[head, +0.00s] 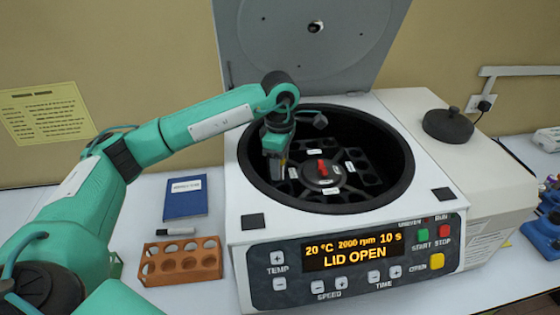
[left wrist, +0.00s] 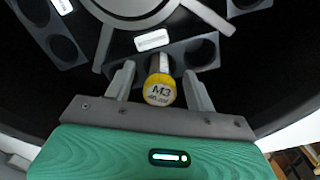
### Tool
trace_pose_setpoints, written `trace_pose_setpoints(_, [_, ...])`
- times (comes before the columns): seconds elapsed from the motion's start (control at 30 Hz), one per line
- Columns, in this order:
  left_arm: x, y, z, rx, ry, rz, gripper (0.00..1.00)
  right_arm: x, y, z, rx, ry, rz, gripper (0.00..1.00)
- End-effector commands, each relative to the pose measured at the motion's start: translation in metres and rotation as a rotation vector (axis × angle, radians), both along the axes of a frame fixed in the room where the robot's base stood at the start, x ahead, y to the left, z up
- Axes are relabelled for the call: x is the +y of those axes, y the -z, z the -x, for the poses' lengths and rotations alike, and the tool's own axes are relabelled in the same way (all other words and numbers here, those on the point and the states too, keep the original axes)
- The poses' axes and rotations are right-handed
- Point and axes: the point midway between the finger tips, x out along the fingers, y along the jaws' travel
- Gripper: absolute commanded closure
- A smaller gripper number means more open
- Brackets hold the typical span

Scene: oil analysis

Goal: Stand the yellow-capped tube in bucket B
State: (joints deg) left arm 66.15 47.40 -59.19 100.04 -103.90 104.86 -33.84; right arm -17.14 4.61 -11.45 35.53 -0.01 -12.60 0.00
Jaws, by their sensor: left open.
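The yellow-capped tube (left wrist: 160,88), its cap marked M3, is between the two fingers of my left gripper (left wrist: 160,88) in the left wrist view. Visible gaps separate the cap from both fingers, so the gripper is open. The tube's lower end is at a grey bucket (left wrist: 180,57) with a round hole beside it; how deep it sits is hidden. In the head view my left gripper (head: 277,165) reaches into the left side of the open centrifuge bowl, with a bit of yellow beside it. White labels mark the buckets, but their letters are too small to read. My right gripper is out of view.
The centrifuge (head: 240,240) has its lid (head: 300,50) raised, and its display reads LID OPEN. A red knob (head: 323,168) tops the rotor hub. The dark bowl rim surrounds my gripper. An orange tube rack (head: 180,265) with empty holes and a blue notebook (head: 186,197) lie left.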

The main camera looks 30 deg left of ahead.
Motion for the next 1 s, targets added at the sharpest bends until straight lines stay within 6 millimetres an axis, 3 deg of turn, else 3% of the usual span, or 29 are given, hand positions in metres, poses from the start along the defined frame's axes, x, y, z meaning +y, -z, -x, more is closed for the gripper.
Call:
trace_pose_setpoints(0.27, [0.000,-0.013,-0.001,-0.004,0.000,0.000,0.45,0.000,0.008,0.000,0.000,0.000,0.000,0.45])
trace_pose_setpoints(0.63, [0.000,-0.089,-0.001,-0.004,0.000,0.000,0.45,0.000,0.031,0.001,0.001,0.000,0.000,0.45])
trace_pose_setpoints(1.0, [0.000,-0.130,-0.001,-0.001,0.000,0.000,0.45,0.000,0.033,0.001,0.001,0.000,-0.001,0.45])
